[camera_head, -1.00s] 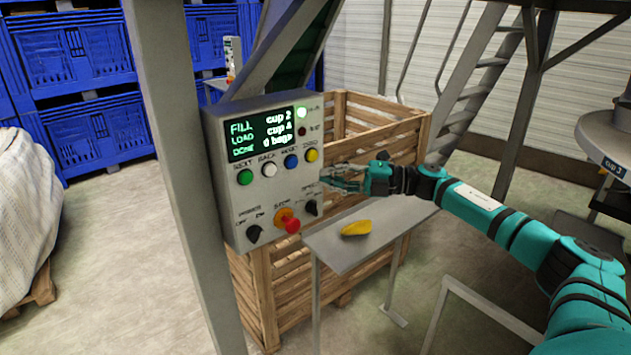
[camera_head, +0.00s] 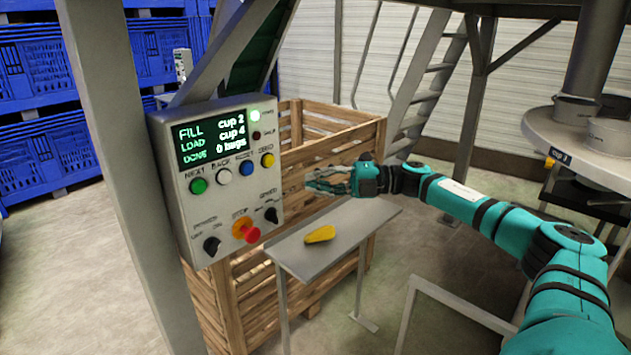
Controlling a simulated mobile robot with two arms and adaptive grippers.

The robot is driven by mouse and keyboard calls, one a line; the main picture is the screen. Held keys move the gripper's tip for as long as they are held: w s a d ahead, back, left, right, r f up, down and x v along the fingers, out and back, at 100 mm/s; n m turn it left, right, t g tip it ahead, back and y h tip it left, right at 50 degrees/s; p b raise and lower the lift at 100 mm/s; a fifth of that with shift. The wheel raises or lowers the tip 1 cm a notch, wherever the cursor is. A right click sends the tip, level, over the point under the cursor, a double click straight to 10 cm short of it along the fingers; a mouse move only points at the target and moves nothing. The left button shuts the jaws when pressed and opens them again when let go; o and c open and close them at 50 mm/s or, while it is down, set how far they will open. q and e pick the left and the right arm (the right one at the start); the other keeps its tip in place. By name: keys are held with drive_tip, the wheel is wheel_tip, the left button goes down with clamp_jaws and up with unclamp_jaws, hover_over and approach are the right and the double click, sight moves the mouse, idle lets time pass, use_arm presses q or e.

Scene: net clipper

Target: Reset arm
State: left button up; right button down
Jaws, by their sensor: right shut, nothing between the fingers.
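My right arm comes in from the right, teal and black, stretched out toward the left. Its gripper (camera_head: 318,183) is shut and empty. It hangs in front of the wooden crate, right of the grey control box (camera_head: 232,190) and above the small grey table, touching neither as far as I can see. The box's screen (camera_head: 213,136) reads FILL cup 2, LOAD cup 4, DONE 0 bags. My left gripper is out of view.
A yellow object (camera_head: 320,234) lies on the small grey table (camera_head: 350,226). A slatted wooden crate (camera_head: 335,155) stands behind it. A grey post (camera_head: 105,130) rises left of the box. A round platform (camera_head: 590,134) with metal cups is at right. Blue crates (camera_head: 45,65) are stacked back left.

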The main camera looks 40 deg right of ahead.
drive_tip(key=shift+w, duration=0.1)
